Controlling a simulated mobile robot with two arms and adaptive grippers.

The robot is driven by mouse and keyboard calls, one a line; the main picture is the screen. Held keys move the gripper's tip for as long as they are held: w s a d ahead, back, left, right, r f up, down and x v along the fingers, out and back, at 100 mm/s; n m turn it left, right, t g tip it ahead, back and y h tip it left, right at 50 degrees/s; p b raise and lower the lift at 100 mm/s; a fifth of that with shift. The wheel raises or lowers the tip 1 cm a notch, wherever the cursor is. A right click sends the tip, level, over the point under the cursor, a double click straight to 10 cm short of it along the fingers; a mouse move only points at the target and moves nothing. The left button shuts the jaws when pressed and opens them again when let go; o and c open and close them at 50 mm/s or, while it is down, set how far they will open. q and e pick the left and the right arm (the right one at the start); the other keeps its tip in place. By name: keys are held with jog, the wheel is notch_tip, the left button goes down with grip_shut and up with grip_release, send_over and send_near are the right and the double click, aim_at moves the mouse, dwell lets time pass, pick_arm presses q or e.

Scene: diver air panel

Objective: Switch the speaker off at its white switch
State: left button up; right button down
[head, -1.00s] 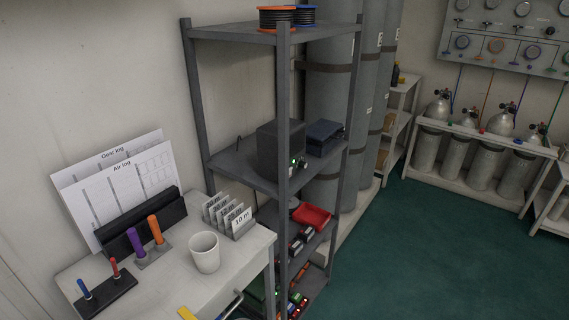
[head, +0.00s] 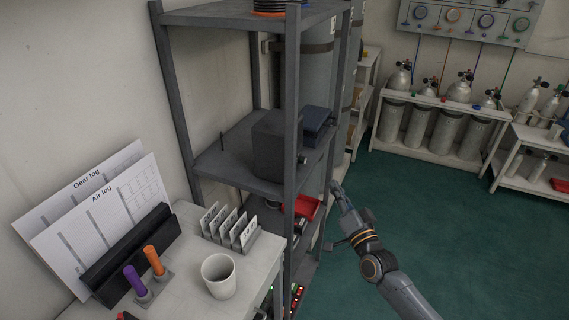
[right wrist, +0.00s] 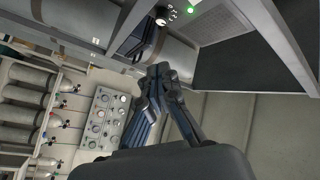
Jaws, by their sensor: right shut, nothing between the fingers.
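The speaker (head: 275,146) is a dark box on the middle shelf of the grey rack. In the head view the rack's front post covers part of it, and I cannot make out its white switch. In the right wrist view a lit green lamp (right wrist: 190,9) and a dark round knob (right wrist: 162,17) show near the top edge. A small pale part by the lamp is cut off by that edge, so I cannot tell if it is the switch. My right gripper (head: 335,187) is shut and empty, in front of and below the speaker, apart from it. My left gripper is out of view.
A blue-grey box (head: 317,124) sits beside the speaker. The rack post (head: 291,120) stands in front. A red tray (head: 305,207) is on the shelf below. A white cup (head: 218,276) stands on the table at left. The green floor (head: 450,230) at right is clear.

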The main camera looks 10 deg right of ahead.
jog(key=shift+w+a+r, duration=0.3)
jog(key=shift+w+a, duration=0.5)
jog(key=shift+a, duration=0.4)
jog(key=shift+w+a+r, duration=0.35)
jog(key=shift+w+a, duration=0.5)
jog(key=shift+a, duration=0.35)
jog(key=shift+w+a+r, duration=0.3)
jog(key=shift+w+a, duration=0.5)
jog(key=shift+a, duration=0.4)
jog(key=shift+a, duration=0.1)
jog(key=shift+w+a, duration=0.25)
jog(key=shift+w+a+r, duration=0.1)
jog(key=shift+w+a, duration=0.05)
jog(key=shift+a, duration=0.1)
jog(key=shift+d, duration=0.15)
jog(key=shift+s+d, duration=0.4)
jog(key=shift+d, duration=0.1)
